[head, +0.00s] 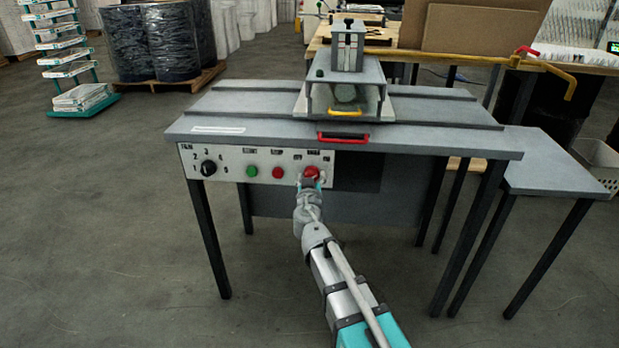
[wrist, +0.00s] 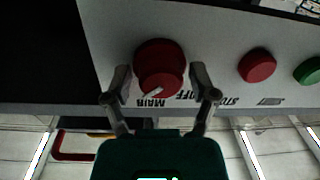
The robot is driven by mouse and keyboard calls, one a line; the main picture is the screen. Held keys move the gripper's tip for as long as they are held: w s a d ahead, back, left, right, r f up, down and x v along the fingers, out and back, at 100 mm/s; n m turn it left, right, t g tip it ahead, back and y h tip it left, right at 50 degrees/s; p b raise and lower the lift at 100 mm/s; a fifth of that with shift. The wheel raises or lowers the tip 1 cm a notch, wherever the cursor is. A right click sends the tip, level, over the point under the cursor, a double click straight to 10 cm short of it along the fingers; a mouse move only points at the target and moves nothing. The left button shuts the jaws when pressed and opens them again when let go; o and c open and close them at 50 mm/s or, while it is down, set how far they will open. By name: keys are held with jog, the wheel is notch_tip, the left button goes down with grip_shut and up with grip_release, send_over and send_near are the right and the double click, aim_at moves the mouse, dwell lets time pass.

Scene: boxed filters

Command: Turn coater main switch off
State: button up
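The coater main switch is a red round knob (head: 312,173) at the right end of the white control panel (head: 235,168). In the wrist view the knob (wrist: 158,58) has a white pointer mark, slanted, beside upside-down "MAIN" and "OFF" lettering (wrist: 150,102). My gripper (head: 311,183) is in front of the panel at the knob. In the wrist view my gripper (wrist: 161,80) is open, with one finger on each side of the knob and small gaps showing. Whether the tips touch the panel is unclear. The gripper partly hides the knob in the head view.
A red button (head: 278,172), a green button (head: 251,171) and a black dial (head: 208,168) lie left of the switch. The grey table top (head: 240,128) overhangs the panel. A red handle (head: 342,138) juts from its front edge. The floor in front is clear.

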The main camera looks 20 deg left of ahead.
jog(key=c, duration=0.4)
jog(key=shift+s+a, duration=0.1)
jog(key=shift+a, duration=0.15)
jog(key=shift+c, duration=0.9)
jog(key=shift+d, duration=0.2)
jog(key=shift+n, duration=0.4)
jog(key=n, duration=0.7)
jog(key=shift+a+n+p, duration=0.1)
jog(key=shift+n+p, duration=0.25)
jog(key=shift+n, duration=0.05)
jog(key=n, duration=0.4)
jog(key=shift+g, duration=0.3)
jog(key=n+h, duration=0.1)
jog(key=n, duration=0.3)
jog(key=shift+n, duration=0.3)
